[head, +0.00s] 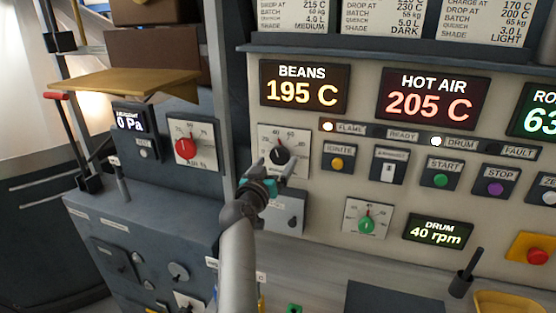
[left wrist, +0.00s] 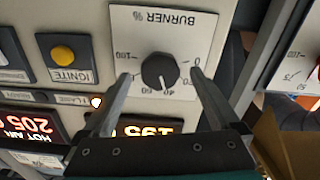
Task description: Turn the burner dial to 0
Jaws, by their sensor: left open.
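The burner dial is a black knob on a white plate marked "BURNER %"; it shows in the head view (head: 280,155) and, upside down, in the left wrist view (left wrist: 160,70). Its white pointer line looks aimed near the 40 mark. My left gripper (head: 274,170) is open in front of the dial. In the left wrist view its two fingers (left wrist: 160,77) stand one on each side of the knob, with visible gaps. I cannot tell how deep the fingertips reach. My right gripper is not in view.
A red dial (head: 183,147) is left of the burner dial, past a dark post. The yellow ignite button (head: 337,163) is close on the right, and a green dial (head: 366,224) is below right. Displays read beans 195 C (head: 304,88) and hot air 205 C (head: 433,97). The flame lamp (head: 328,126) glows.

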